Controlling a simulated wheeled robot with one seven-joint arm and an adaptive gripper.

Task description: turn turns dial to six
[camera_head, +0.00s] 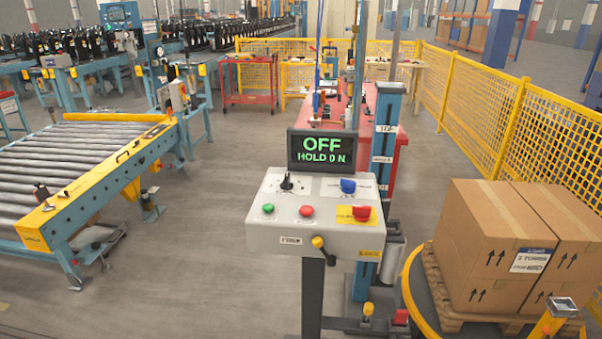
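A grey control box (260,228) stands on a dark post in the middle of the head camera view. Its sloped top carries a black knob (287,184), a blue knob (348,186) on a white plate and a red knob (361,213) on a yellow plate. The labels around the knobs are too small to read, so I cannot tell which is the turns dial or where it points. A display (322,151) behind the box reads "OFF" and "HOLD 0 N" in green. My gripper is not in view.
The box also has a green button (268,209), a red button (306,211) and a yellow-tipped lever (318,242). Cartons (490,245) stand on a pallet at right, beside a yellow fence (545,130). A roller conveyor (75,165) is at left. Floor before it is clear.

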